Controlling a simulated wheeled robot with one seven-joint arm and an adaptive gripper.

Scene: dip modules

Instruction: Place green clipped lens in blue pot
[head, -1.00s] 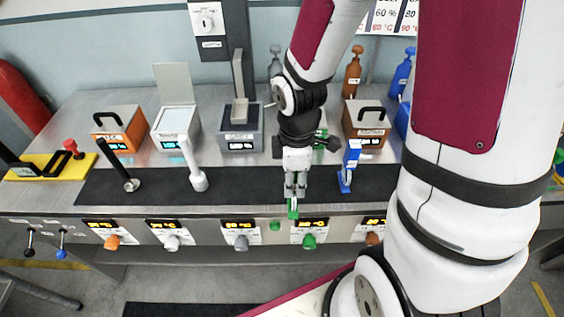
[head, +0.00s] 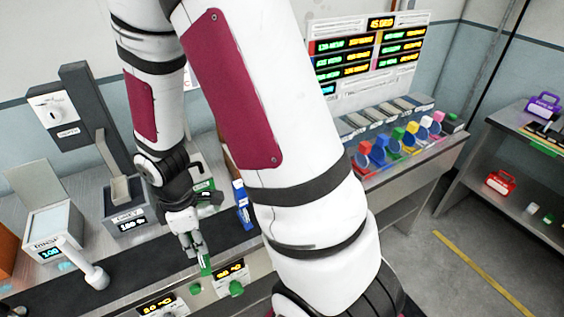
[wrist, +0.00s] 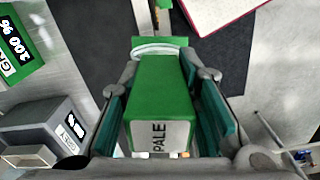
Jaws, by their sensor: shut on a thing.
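My gripper (head: 198,248) is shut on a green clipped lens (head: 205,265), low over the front edge of the dark mat. In the wrist view the green lens (wrist: 158,90) sits between both fingers, with a pale label reading "PALE". A blue pot (head: 379,155) appears to stand in a row of small coloured pots on the far right bench, well away from my gripper. The row is small in the picture, and my arm covers part of the bench to its left.
A grey device (head: 127,222) and a white-lidded device (head: 52,232) stand left of my gripper. A blue clipped piece (head: 243,205) stands upright right of it. A shelf with a red case (head: 500,183) is at the far right. Open floor lies before it.

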